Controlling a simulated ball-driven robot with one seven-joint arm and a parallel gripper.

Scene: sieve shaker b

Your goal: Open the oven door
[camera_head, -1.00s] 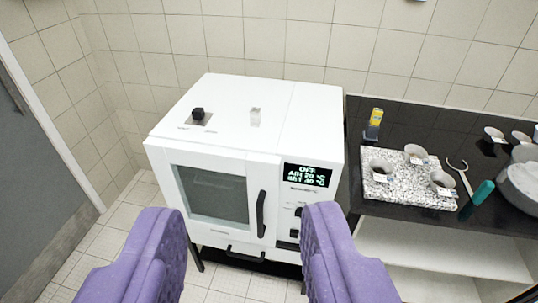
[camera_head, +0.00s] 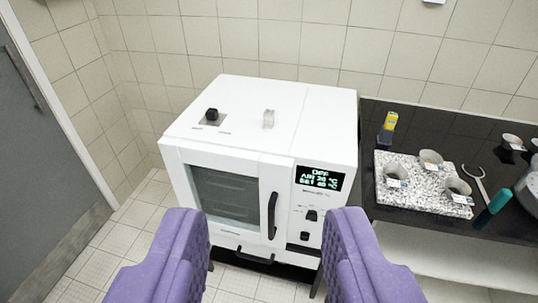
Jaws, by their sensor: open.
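The white oven (camera_head: 285,110) stands ahead in the middle of the view. Its door (camera_head: 248,170) is shut and has a dark glass window (camera_head: 224,196). The black vertical door handle (camera_head: 272,215) is on the door's right side. My gripper (camera_head: 267,225) has two purple fingers, spread wide apart and empty. In the picture the handle shows between the fingers, but they do not visibly touch it.
A black counter (camera_head: 412,133) at the right holds a speckled stone slab (camera_head: 420,203) with several metal cups, tongs (camera_head: 476,182) and a green-handled tool (camera_head: 499,202). A grey door (camera_head: 38,110) is at the left. Tiled floor (camera_head: 128,228) is clear left of the oven.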

